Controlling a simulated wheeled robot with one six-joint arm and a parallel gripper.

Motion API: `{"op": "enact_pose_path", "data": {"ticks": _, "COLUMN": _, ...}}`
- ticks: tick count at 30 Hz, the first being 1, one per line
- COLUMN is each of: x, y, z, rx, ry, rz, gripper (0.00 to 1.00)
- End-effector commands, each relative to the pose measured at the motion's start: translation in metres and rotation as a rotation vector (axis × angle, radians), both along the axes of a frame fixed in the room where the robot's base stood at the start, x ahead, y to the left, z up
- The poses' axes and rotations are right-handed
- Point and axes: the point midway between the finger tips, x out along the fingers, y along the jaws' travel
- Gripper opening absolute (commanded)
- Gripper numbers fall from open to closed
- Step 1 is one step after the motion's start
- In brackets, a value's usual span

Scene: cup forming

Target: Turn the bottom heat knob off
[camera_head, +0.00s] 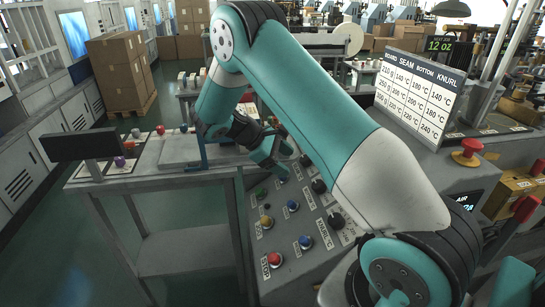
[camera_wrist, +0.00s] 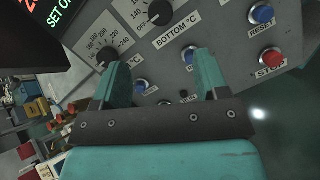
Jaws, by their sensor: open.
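The bottom heat knob (camera_wrist: 159,12) is a round black knob at the top of the wrist view, with a "BOTTOM °C" label under it and a number scale at its left. Its exact setting is too small to read. My gripper (camera_wrist: 161,72) is open and empty, its teal fingers spread wide over the panel. The knob lies beyond the fingertips, apart from them. In the head view my gripper (camera_head: 274,168) hangs over the far part of the control panel (camera_head: 295,225).
Another black knob (camera_wrist: 105,56) lies close by my left finger. A blue reset button (camera_wrist: 262,14) and a red stop button (camera_wrist: 271,57) sit at the right. A display (camera_wrist: 55,15) is at upper left. In the head view, a temperature chart (camera_head: 418,92) stands behind the panel.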

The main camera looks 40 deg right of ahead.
Motion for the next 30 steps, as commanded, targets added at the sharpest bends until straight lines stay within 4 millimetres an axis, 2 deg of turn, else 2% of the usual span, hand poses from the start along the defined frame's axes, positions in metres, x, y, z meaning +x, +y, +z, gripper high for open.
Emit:
{"op": "enact_pose_path", "data": {"ticks": 3, "x": 0.011, "y": 0.014, "z": 0.015, "rx": 0.0, "ry": -0.004, "rz": 0.002, "gripper": 0.68}}
{"op": "enact_pose_path", "data": {"ticks": 9, "x": 0.02, "y": 0.024, "z": 0.028, "rx": 0.0, "ry": -0.001, "rz": 0.0, "gripper": 0.68}}
{"op": "enact_pose_path", "data": {"ticks": 30, "x": 0.02, "y": 0.025, "z": 0.03, "rx": 0.001, "ry": 0.0, "rz": -0.001, "gripper": 0.68}}
